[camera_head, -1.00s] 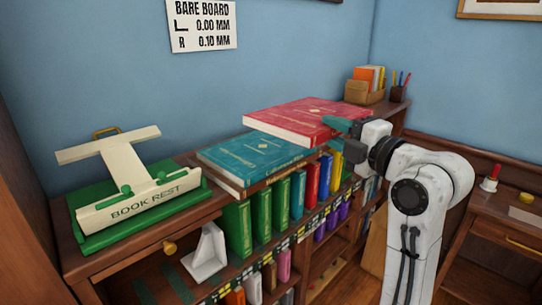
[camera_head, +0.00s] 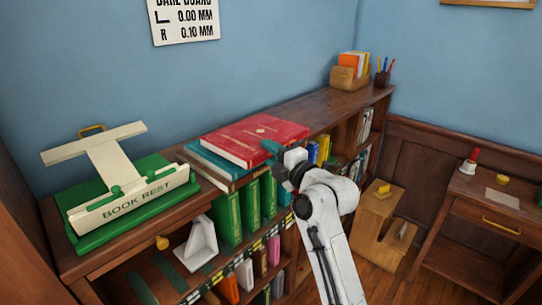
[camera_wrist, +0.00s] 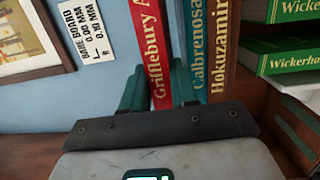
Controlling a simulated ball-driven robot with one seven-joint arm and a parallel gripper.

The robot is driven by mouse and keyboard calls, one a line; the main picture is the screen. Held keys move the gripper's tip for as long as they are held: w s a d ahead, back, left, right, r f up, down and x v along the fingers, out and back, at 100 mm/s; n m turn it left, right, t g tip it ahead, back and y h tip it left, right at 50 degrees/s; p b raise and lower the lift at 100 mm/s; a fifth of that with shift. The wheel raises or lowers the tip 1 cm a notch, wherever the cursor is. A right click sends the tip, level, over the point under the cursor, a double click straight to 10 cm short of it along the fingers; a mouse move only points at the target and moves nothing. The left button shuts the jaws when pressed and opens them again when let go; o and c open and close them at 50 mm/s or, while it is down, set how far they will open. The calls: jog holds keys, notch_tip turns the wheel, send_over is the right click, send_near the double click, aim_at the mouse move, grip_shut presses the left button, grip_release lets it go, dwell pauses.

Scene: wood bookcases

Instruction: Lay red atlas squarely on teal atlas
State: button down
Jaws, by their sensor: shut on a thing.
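The red atlas (camera_head: 258,137) is held flat above the teal atlas (camera_head: 207,163) in the head view. It hides most of the teal cover; a strip shows at the left and front. My gripper (camera_head: 270,148) is shut on the red atlas at its near right side. In the wrist view, turned sideways, my gripper (camera_wrist: 157,88) has a teal finger on each side of the red spine (camera_wrist: 149,50). A gap of wall shows between the red atlas and the teal spine (camera_wrist: 194,45).
A green book rest (camera_head: 130,190) with cream arms stands left of the stack. The bookcase top (camera_head: 335,107) is clear to the right, up to a wooden file box (camera_head: 349,77) and a pen cup (camera_head: 382,79). Green books (camera_head: 228,217) fill the shelf below.

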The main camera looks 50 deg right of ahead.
jog(key=shift+s+d+f, duration=0.1)
jog(key=shift+f, duration=0.65)
jog(key=c, duration=0.9)
grip_release()
jog(key=shift+f, duration=0.1)
jog(key=shift+o, duration=0.2)
jog(key=s+a+b, duration=0.1)
jog(key=s+b, duration=0.2)
jog(key=s, duration=0.9)
jog(key=shift+a+f, duration=0.25)
jog(key=shift+a, duration=0.05)
